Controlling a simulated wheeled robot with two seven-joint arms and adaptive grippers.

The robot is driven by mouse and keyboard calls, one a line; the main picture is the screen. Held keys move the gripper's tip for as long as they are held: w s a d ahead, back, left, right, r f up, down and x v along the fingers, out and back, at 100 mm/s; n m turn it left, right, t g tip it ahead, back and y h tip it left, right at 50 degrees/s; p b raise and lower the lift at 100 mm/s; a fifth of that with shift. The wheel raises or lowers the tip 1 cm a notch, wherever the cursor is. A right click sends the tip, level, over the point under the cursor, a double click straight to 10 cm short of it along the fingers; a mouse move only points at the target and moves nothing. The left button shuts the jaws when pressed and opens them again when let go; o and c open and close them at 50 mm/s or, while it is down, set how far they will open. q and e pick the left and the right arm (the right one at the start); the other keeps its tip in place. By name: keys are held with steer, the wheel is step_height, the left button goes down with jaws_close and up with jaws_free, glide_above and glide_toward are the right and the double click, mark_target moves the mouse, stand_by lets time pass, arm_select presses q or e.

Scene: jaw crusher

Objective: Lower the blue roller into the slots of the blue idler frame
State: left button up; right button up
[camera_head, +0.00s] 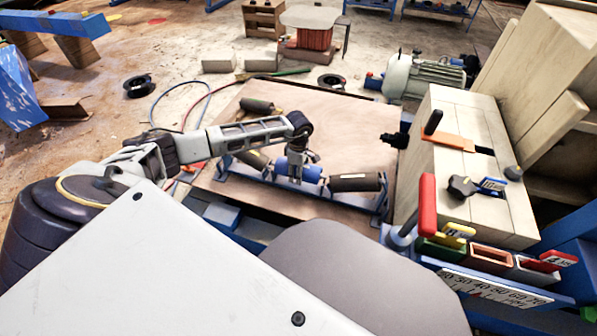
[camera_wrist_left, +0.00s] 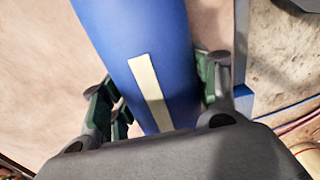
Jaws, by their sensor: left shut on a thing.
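The blue roller (camera_head: 312,174) is between the fingers of my left gripper (camera_head: 297,172), at the middle of the blue idler frame (camera_head: 222,168). In the left wrist view the blue roller (camera_wrist_left: 150,50) carries a pale strip, and the green-padded fingers of my left gripper (camera_wrist_left: 160,95) are shut across it. Dark rollers sit on either side of it in the frame, one at the left (camera_head: 258,160) and one at the right (camera_head: 357,182). The slots are hidden, so I cannot tell whether the roller's ends are in them. My right gripper is not in view.
The frame stands on a wooden board (camera_head: 225,130), where a loose dark roller (camera_head: 257,105) lies behind it. A pale wooden box (camera_head: 450,185) with tools stands close on the right. A motor (camera_head: 415,78) is behind. Hoses (camera_head: 207,105) run left of the board.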

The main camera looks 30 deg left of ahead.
arm_select(q)
steer(key=shift+w+f+b, duration=0.1)
steer(key=shift+f+b, duration=1.2)
steer(key=shift+f, duration=0.6)
stand_by(1.1)
steer(key=o, duration=1.6)
steer(key=shift+o, duration=0.9)
steer(key=shift+f, duration=0.1)
steer(key=shift+r, duration=0.65)
step_height(320, 180, up, 11)
steer(key=shift+f, duration=0.1)
